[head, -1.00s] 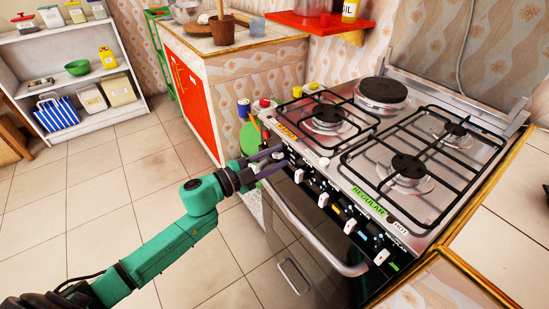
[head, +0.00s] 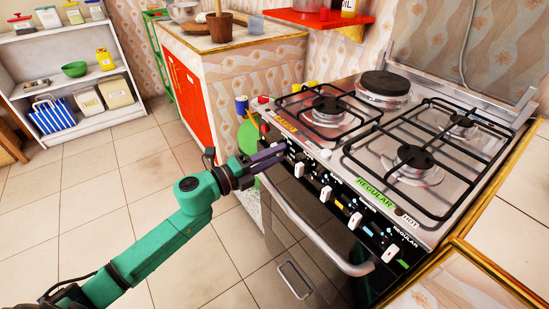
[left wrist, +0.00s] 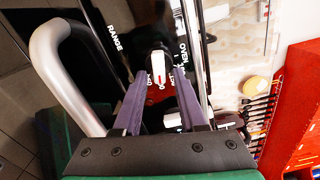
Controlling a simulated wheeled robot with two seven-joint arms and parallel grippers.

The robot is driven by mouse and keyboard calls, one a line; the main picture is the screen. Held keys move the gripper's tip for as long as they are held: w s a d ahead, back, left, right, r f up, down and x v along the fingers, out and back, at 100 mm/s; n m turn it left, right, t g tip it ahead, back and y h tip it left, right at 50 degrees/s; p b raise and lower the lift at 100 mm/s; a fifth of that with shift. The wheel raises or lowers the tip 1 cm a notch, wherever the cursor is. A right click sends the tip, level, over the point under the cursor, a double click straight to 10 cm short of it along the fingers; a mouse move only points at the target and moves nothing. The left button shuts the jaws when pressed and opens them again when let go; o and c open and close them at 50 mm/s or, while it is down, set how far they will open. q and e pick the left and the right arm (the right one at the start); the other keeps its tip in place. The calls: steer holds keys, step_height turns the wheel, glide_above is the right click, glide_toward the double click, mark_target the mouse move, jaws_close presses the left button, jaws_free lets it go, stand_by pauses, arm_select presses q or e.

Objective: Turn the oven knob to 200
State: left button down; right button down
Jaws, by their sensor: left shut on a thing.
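The stove (head: 345,240) stands at the right in the head view, with a row of white knobs on its black front panel. My left gripper (head: 275,155) is at the left end of that panel, its fingers hiding the knob there. In the left wrist view, the oven knob (left wrist: 157,64) is a dark round knob with a white bar, beside the word OVEN and small numbers. My right gripper is not in view.
The oven door handle (head: 318,235) runs below the panel, close to my left gripper; it also shows in the left wrist view (left wrist: 60,75). A green bottle (head: 249,137) stands beyond the gripper, left of the stove. Open tiled floor (head: 100,210) lies to the left.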

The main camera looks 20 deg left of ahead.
arm_select(q)
steer(key=shift+f+m, duration=0.1)
steer(key=shift+m, duration=0.3)
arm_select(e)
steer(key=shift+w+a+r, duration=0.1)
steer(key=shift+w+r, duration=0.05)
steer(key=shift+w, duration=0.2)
arm_select(q)
steer(key=shift+c, duration=2.4)
jaws_free()
steer(key=v, duration=1.4)
steer(key=shift+s+b, duration=0.25)
steer(key=shift+b, duration=0.1)
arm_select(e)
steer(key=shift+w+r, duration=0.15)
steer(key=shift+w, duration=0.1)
